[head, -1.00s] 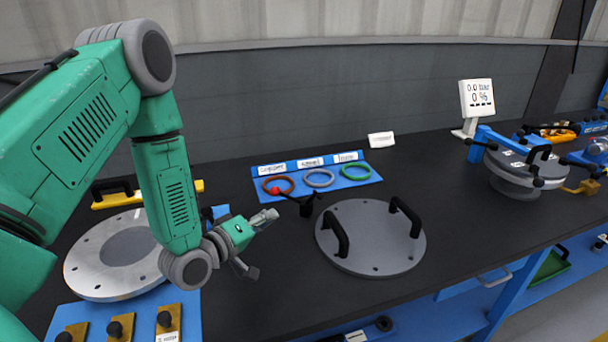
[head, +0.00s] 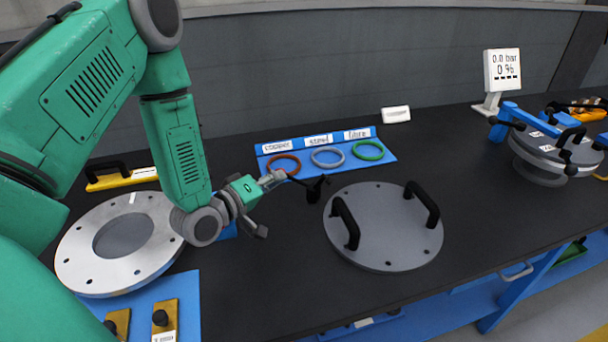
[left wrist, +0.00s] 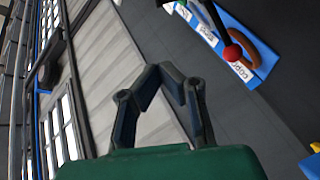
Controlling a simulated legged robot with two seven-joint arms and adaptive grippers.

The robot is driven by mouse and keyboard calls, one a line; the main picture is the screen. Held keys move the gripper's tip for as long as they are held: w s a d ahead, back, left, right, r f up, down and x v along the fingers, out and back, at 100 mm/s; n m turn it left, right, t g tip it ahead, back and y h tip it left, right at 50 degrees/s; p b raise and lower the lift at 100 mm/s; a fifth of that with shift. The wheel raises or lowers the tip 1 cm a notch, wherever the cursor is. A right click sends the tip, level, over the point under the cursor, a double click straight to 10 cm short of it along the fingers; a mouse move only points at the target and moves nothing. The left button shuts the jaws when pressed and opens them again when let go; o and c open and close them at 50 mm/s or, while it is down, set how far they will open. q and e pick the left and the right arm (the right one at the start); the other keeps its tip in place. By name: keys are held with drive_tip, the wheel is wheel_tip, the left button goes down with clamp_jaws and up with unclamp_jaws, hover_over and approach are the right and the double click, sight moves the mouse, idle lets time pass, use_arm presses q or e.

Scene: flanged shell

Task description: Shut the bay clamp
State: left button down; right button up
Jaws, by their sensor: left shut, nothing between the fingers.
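A black toggle-like lever (head: 316,187) stands on the dark bench in front of the ring holder; I take it for the clamp. Its handle reaches left to my left gripper (head: 272,180), whose tip hides the handle's end in the head view. The left wrist view shows its red knob (left wrist: 232,53) on a black handle, beyond and to the right of the fingers. My left gripper (left wrist: 160,72) is shut and empty; I cannot tell whether it touches the handle. My right gripper is out of view.
A blue holder (head: 265,147) carries brown, grey and green rings. A grey lid (head: 385,240) with two black handles lies in front. A pale flanged ring (head: 80,255) sits left. A blue-armed vessel (head: 560,150) and a gauge display (head: 502,70) stand right.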

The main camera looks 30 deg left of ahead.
use_arm(q)
drive_tip(key=w+d+f, duration=0.1)
drive_tip(key=w+d, duration=0.1)
drive_tip(key=w, duration=0.2)
drive_tip(key=w+d+f, duration=0.1)
drive_tip(key=w+f, duration=0.1)
drive_tip(key=w, duration=0.3)
drive_tip(key=shift+w+d+f, duration=0.25)
drive_tip(key=shift+d+f, duration=0.05)
drive_tip(key=shift+d, duration=0.1)
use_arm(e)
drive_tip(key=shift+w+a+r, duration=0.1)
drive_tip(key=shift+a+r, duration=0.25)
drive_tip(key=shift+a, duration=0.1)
use_arm(q)
drive_tip(key=shift+a, duration=0.1)
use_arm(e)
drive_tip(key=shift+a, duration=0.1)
use_arm(q)
drive_tip(key=shift+d, duration=0.25)
